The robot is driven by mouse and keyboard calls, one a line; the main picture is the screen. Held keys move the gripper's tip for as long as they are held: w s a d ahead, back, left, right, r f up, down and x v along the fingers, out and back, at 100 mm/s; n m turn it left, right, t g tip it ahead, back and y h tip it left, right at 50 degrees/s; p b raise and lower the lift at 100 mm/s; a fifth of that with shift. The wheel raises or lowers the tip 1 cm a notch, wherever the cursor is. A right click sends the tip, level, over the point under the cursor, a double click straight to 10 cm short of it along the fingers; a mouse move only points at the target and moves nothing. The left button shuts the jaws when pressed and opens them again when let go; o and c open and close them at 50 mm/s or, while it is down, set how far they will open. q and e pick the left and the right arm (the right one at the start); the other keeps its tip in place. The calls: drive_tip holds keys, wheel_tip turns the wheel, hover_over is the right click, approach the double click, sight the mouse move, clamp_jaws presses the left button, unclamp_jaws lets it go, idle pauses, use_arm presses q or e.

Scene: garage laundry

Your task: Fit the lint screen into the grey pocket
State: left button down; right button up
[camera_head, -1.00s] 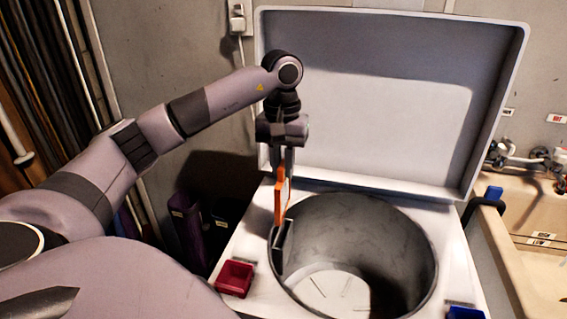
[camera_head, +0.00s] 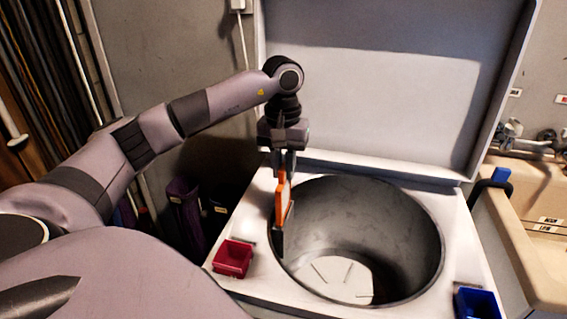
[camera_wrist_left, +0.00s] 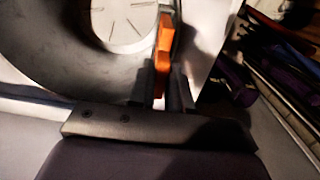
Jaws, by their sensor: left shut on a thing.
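The orange-framed lint screen (camera_head: 283,203) hangs upright below my left gripper (camera_head: 284,168), which is shut on its top end. The screen is at the left inner rim of the washer's drum. A dark grey piece, which looks like the pocket (camera_head: 278,244), shows directly below the screen at the drum wall. The screen's lower end overlaps it in the head view; I cannot tell whether it is inside or in front. In the left wrist view the orange screen (camera_wrist_left: 163,45) shows between the fingers (camera_wrist_left: 162,92). My right gripper is out of view.
The open drum (camera_head: 400,240) lies right of the screen, under the raised lid (camera_head: 370,100). A red bin (camera_head: 233,259) stands on the top's front left, a blue bin (camera_head: 478,304) at front right. A sink (camera_head: 535,230) is at the right.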

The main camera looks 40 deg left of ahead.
sight(283, 199)
use_arm(q)
drive_tip(key=shift+f+b, duration=2.35)
drive_tip(key=shift+f, duration=1.35)
drive_tip(key=shift+f+b, duration=0.55)
drive_tip(key=shift+f, duration=0.35)
drive_tip(key=c, duration=1)
unclamp_jaws()
wheel_tip(283, 199, up, 7)
drive_tip(key=shift+a+r, duration=0.1)
